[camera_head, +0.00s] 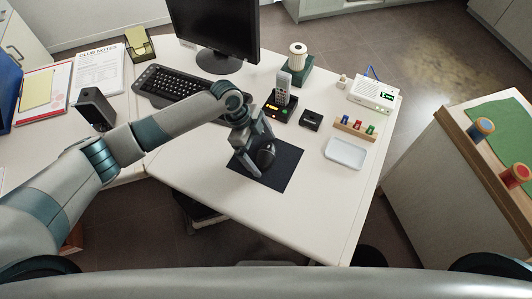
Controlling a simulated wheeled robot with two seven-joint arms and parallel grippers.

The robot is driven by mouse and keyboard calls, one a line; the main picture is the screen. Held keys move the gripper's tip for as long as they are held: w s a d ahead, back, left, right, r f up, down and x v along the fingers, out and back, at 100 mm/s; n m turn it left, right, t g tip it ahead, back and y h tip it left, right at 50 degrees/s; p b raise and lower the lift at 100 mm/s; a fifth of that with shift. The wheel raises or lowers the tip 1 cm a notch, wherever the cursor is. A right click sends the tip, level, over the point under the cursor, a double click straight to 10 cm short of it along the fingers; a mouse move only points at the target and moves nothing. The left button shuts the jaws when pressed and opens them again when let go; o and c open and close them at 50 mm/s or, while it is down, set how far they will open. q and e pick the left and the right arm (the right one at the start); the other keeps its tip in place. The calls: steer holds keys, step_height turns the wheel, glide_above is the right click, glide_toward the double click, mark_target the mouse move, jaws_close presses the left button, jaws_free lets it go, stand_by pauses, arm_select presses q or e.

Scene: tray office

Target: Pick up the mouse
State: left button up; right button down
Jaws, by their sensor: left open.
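The black mouse (265,156) sits on a dark square mouse pad (283,175) on the white desk. My left arm reaches in from the left, and my left gripper (257,152) points down over the mouse. Its fingers are open and stand close around or beside the mouse; I cannot tell whether they touch it. The gripper hides part of the mouse and of the pad. My right gripper is not in view.
Behind are a black keyboard (178,85), a monitor (216,28) and a cordless phone (282,92). To the right are a small black box (311,120), a rack of coloured pegs (355,127) and a pale tray (345,153). The desk front is clear.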

arm_select(q)
steer(key=shift+f, duration=0.2)
stand_by(0.3)
steer(key=c, duration=1)
steer(key=shift+r, duration=0.2)
